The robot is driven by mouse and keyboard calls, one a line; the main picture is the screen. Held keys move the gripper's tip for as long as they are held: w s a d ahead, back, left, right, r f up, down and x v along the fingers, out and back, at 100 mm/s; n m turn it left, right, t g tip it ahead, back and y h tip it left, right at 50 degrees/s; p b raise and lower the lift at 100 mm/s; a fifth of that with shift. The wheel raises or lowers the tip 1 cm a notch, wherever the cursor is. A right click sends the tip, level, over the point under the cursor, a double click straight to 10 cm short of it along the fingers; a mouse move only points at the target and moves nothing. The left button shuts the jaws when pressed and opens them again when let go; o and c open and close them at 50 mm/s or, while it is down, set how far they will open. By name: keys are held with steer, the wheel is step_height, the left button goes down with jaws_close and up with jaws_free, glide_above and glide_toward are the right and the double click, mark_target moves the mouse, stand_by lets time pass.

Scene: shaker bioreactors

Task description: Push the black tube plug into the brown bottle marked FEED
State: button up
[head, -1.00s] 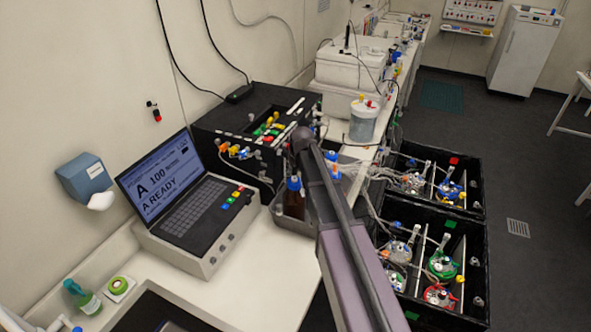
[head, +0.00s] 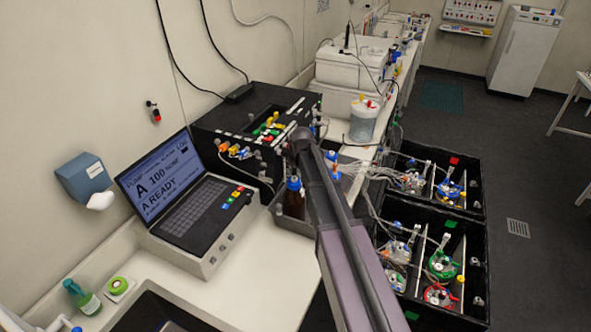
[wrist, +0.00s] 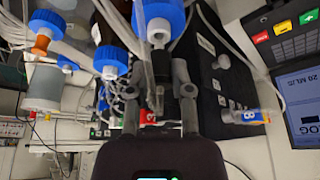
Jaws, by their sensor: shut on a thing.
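A brown bottle (head: 294,203) with a blue cap stands in a grey tray, partly hidden by my arm. I cannot read FEED on it. Another blue cap (head: 331,160) shows just right of my arm. In the wrist view a blue cap (wrist: 160,18) with a pale port lies just beyond my fingertips, and more blue caps are to its left. My gripper (wrist: 156,88) is shut on a small dark thing, seemingly the black tube plug, with its details unclear. It looks apart from the cap's port. In the head view my arm hides the gripper.
A laptop-like console (head: 185,200) reading A READY stands to the left. A black box (head: 225,125) with coloured fittings is behind the bottles. Loose tubes run right to black crates (head: 470,235) holding vessels. The front bench (head: 245,285) is partly clear.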

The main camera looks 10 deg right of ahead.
steer(key=shift+f+b, duration=0.95)
stand_by(1.6)
steer(key=o, duration=0.9)
steer(key=shift+c, duration=0.2)
steer(key=s+f+m+g+b, duration=0.1)
steer(key=s+f+b, duration=0.4)
steer(key=s, duration=0.9)
steer(key=s+f+g+b, duration=0.3)
steer(key=s+f+b, duration=0.3)
steer(key=s, duration=0.9)
steer(key=shift+d+f+m+g+h, duration=0.15)
steer(key=shift+f+m+g+h, duration=0.2)
steer(key=shift+f, duration=0.4)
